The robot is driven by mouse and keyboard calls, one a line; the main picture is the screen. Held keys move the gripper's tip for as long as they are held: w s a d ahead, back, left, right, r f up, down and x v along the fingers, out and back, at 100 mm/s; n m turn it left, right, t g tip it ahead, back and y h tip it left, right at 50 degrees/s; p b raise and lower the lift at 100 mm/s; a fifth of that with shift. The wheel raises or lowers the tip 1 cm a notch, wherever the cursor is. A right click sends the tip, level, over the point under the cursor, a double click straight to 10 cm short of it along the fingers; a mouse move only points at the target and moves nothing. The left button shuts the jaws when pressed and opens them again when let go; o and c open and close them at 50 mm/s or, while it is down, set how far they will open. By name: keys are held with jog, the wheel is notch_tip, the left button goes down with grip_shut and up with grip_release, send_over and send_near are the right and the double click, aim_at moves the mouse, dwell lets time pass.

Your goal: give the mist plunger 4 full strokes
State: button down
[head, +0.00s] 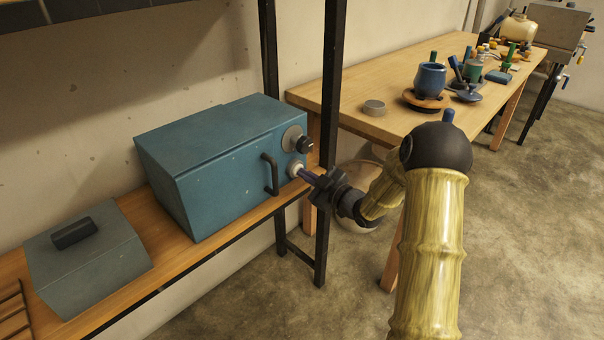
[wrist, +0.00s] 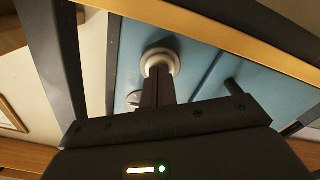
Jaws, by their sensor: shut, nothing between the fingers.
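The mist plunger (head: 295,170) is a pale round knob low on the right of the front of a blue box. In the wrist view the plunger (wrist: 158,57) shows as a pale ring-shaped collar on the blue face. My gripper (head: 304,175) is shut and empty, its fingertips pointing at the plunger. In the wrist view the fingers of my gripper (wrist: 158,78) overlap the plunger's middle and hide part of it. I cannot tell whether they touch it or how far in it stands.
The blue box (head: 215,175) sits on a wooden shelf (head: 165,262) with a black post (head: 330,130) close by. Its dark handle (head: 270,175) and a round dial (head: 292,138) are beside the plunger. A grey lidded box (head: 88,262) stands left. A workbench (head: 350,105) holds pots and tools.

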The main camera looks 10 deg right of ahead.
dwell(0.4)
jog(key=shift+v, duration=1.2)
jog(key=v, duration=0.5)
dwell(0.3)
